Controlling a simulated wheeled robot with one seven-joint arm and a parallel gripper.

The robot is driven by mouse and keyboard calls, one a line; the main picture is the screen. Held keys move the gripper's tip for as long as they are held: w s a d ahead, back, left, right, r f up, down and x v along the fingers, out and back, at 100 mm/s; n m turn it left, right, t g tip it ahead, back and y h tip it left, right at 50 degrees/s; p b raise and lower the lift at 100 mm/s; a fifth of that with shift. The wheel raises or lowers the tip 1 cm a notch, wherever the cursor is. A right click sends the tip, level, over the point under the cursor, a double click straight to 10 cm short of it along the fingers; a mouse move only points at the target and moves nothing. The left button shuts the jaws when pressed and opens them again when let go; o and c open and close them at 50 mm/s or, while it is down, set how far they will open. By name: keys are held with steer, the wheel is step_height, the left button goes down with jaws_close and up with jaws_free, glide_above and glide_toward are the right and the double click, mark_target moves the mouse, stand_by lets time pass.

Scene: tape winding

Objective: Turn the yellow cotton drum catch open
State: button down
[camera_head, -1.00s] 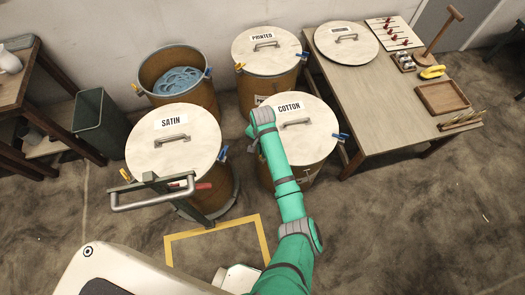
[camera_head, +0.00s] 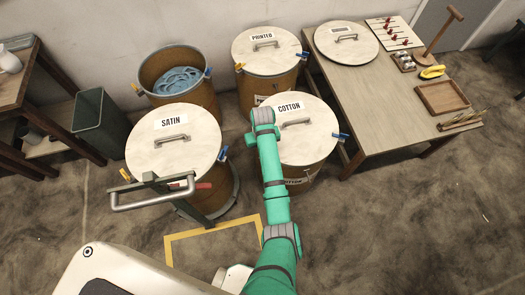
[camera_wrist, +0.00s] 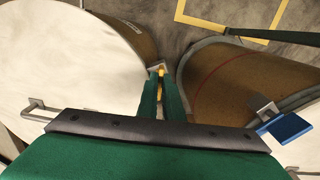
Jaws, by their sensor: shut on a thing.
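The cotton drum (camera_head: 300,155) has a pale round lid (camera_head: 318,127) labelled COTTON. In the wrist view its lid (camera_wrist: 60,65) fills the left side. The yellow catch (camera_wrist: 161,72) is at this drum's rim, between the fingertips. My gripper (camera_wrist: 161,80) points down at the rim and is shut on the yellow catch, which the fingers partly cover. In the head view my wrist hides the fingers and this catch at the lid's left edge. A blue catch (camera_head: 341,136) sits on the drum's right side.
The satin drum (camera_head: 174,140) stands close on the left; its blue catch (camera_wrist: 287,127) shows at right in the wrist view. The printed drum (camera_head: 268,50) is behind. A table (camera_head: 385,110) stands at right. A yellow floor outline (camera_head: 190,232) lies in front.

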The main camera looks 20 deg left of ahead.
steer(key=n, duration=0.5)
steer(key=shift+n, duration=0.3)
stand_by(0.4)
steer(key=c, duration=1.9)
jaws_free()
steer(key=shift+r, duration=0.15)
steer(key=shift+r, duration=5.3)
